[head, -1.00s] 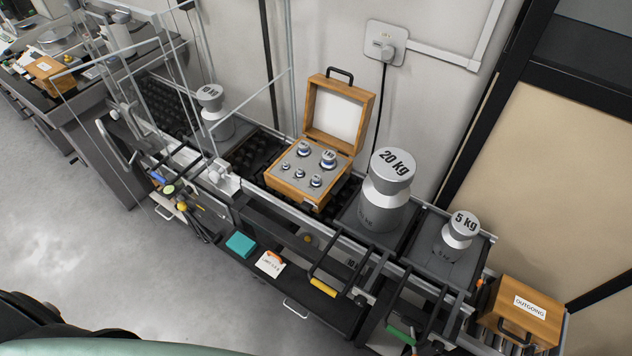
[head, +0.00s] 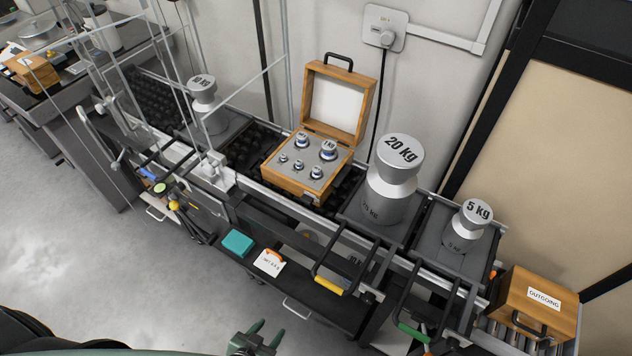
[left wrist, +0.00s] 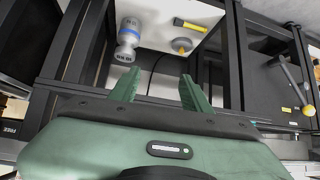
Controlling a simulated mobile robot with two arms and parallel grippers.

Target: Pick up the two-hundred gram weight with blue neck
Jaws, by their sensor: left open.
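The smallest labels are too small to read, so I cannot tell for sure which is the two-hundred gram one. My left gripper (head: 267,332) is open and empty at the bottom of the head view, well short of the case.
A 20 kg weight (head: 393,180) and a 5 kg weight (head: 466,228) stand right of the case. A wooden OUTGOING box (head: 520,285) is at the far right. Glass panels and another weight (head: 203,95) are to the left. Railings with a yellow handle (head: 329,285) run along the bench front.

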